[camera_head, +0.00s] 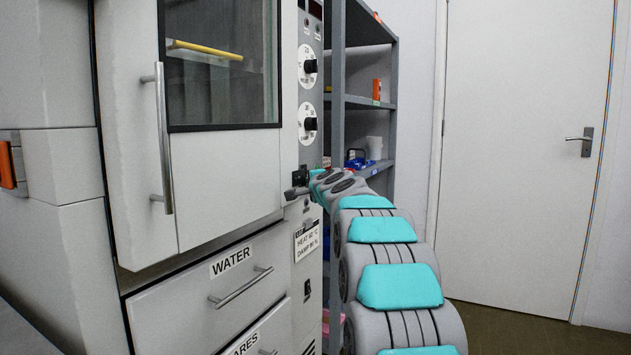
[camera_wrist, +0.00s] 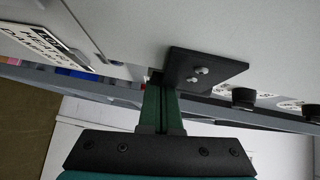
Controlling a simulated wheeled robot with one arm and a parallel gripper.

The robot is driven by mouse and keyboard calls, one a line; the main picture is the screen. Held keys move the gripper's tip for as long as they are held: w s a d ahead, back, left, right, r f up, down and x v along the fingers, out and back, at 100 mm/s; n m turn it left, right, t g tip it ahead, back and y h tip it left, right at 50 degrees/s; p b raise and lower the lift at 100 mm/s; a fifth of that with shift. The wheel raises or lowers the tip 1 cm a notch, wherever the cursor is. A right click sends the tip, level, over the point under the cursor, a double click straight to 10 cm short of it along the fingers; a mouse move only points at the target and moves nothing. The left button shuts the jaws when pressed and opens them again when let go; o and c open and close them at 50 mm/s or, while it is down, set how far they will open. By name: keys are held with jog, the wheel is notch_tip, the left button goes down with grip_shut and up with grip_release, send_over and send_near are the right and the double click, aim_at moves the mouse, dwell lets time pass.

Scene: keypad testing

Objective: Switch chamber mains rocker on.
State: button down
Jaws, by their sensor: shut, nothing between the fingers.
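The chamber (camera_head: 225,200) is a pale grey cabinet on the left in the head view, with a narrow control panel (camera_head: 309,150) along its right side. In the wrist view my gripper (camera_wrist: 160,82) is shut and empty. Its green fingers point at the panel, with their tips at the edge of a black plate (camera_wrist: 222,72) bearing two light screw heads. The plate stands out from the panel between the knobs and the label. I cannot tell whether the tips touch it. No rocker is clearly visible beside the tips; the plate and fingers hide that spot. In the head view my arm hides the fingers.
Black knobs (camera_head: 311,66) sit higher on the panel. A heat and damp label (camera_head: 307,241) and a small dark fitting (camera_head: 307,289) are lower. A door handle (camera_head: 162,140) sticks out on the left. Grey shelving (camera_head: 336,80) stands behind my arm. Floor shows at right.

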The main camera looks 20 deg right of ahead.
jog(key=shift+w+a+f, duration=0.1)
jog(key=shift+w+a, duration=0.05)
jog(key=shift+w, duration=0.05)
jog(key=shift+w+a+f+b, duration=0.1)
jog(key=shift+w+a+b, duration=0.05)
jog(key=shift+b, duration=0.65)
